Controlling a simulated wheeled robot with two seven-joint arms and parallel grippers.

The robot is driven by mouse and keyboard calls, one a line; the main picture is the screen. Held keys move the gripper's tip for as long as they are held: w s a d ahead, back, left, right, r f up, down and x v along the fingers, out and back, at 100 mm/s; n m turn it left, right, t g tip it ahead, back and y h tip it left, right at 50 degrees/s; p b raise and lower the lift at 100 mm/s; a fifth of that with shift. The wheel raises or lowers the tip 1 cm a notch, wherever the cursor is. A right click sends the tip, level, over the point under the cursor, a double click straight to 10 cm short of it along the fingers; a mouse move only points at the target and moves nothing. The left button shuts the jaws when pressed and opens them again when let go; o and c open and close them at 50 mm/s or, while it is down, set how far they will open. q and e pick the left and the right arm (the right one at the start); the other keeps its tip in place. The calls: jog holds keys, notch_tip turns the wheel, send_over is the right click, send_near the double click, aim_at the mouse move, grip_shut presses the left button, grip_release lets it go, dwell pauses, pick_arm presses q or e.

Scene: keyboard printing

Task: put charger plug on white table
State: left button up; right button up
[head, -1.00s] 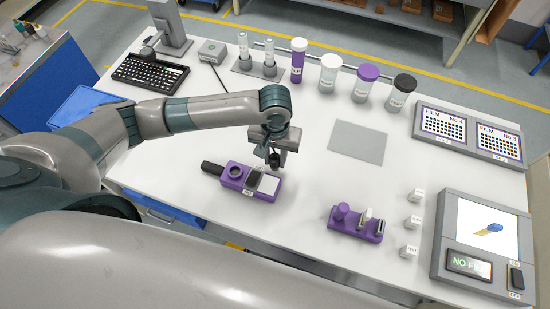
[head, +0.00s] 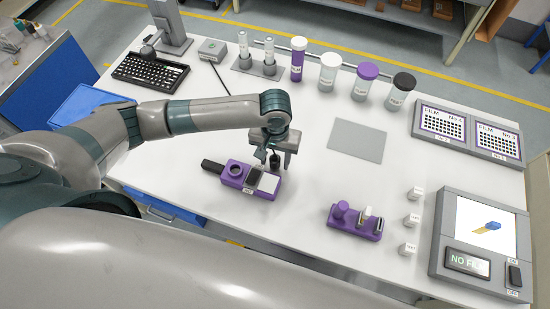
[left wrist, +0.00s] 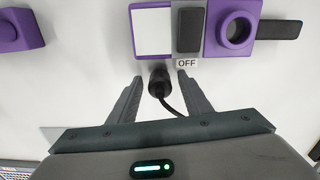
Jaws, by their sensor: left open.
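The charger plug (left wrist: 158,82) is a black cylinder with a black cable, seen in the left wrist view against the edge of the purple device (left wrist: 212,45), by its white panel. Whether it is seated in a socket there is hidden. In the head view the plug (head: 275,160) is partly covered by my left gripper (head: 274,164). That gripper is open, with one finger on each side of the plug, and gaps show between fingers and plug in the wrist view. The purple device (head: 236,172) lies on the white table (head: 320,185). My right gripper is not in view.
A purple stand (head: 354,222) with small parts is to the right, near small white blocks (head: 411,220). A grey plate (head: 357,141) lies flat behind. Several jars (head: 363,82) line the back. A grey machine (head: 482,246) stands at right. Bare tabletop lies between.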

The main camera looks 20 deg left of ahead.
aim_at(275, 158)
pick_arm(q)
notch_tip(275, 158, up, 11)
jog(key=b, duration=0.2)
jog(key=shift+b, duration=0.35)
jog(key=shift+r, duration=0.6)
